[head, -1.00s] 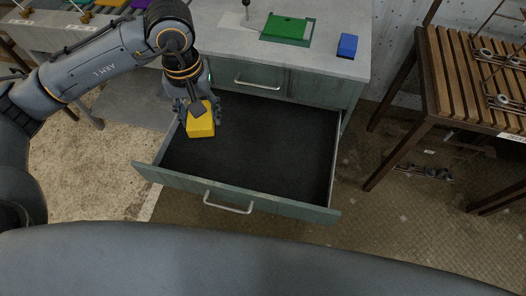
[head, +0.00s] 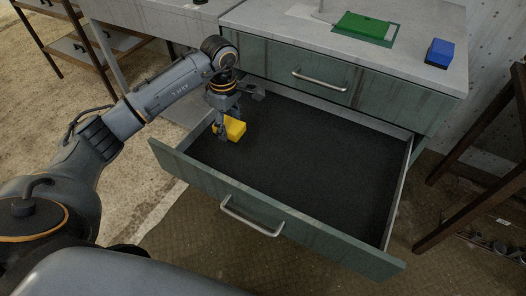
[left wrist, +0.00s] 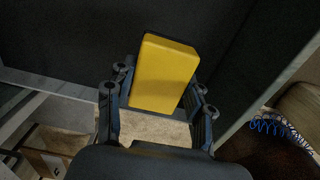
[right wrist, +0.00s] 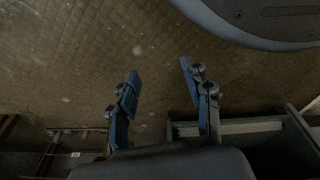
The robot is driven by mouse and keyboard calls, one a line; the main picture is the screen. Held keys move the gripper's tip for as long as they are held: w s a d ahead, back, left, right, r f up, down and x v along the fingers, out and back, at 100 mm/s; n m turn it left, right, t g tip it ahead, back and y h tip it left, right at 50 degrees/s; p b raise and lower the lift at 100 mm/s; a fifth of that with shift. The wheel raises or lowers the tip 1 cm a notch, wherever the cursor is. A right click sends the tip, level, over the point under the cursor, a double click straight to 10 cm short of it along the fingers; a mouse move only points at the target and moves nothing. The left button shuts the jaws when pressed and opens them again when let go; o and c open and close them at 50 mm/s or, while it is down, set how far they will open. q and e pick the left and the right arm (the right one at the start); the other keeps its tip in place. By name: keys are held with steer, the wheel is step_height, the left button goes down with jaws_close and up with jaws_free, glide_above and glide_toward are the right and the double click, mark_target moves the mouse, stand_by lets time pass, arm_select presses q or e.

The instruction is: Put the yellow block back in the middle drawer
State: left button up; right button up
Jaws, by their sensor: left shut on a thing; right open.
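The yellow block (head: 235,129) is at the left side of the open middle drawer (head: 285,219). My left gripper (head: 224,127) is shut on the block, which also shows between its fingers in the left wrist view (left wrist: 166,74). The block looks to be over or inside the drawer near its left wall; I cannot tell if it touches the dark drawer floor. The rest of the drawer floor is bare. My right gripper (right wrist: 160,88) is open and empty over the brown floor in the right wrist view; it does not show in the head view.
On the worktop above the drawer lie a green piece (head: 366,28) and a blue block (head: 439,53). A closed drawer front (head: 300,68) is just above the open one. A wooden rack (head: 480,130) stands at the right. The drawer's middle and right are free.

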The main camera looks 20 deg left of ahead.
mark_target(233, 155)
arm_select(q)
step_height(233, 155, down, 9)
steer(key=shift+f+b, duration=0.1)
steer(key=shift+b, duration=0.3)
steer(key=shift+f, duration=0.25)
steer(key=shift+r, duration=0.1)
arm_select(e)
steer(key=w+r, duration=0.2)
steer(key=shift+w+a+r, duration=0.1)
steer(key=shift+w+r, duration=0.05)
steer(key=shift+r, duration=0.25)
steer(key=shift+s, duration=0.2)
arm_select(q)
steer(key=o, duration=1.1)
arm_select(e)
steer(key=shift+r, duration=0.25)
arm_select(q)
step_height(233, 155, up, 12)
steer(key=shift+p, duration=0.55)
arm_select(e)
steer(key=s+f, duration=0.1)
steer(key=f, duration=0.1)
steer(key=s+f, duration=0.1)
steer(key=shift+s+f, duration=0.1)
steer(key=shift+f, duration=0.25)
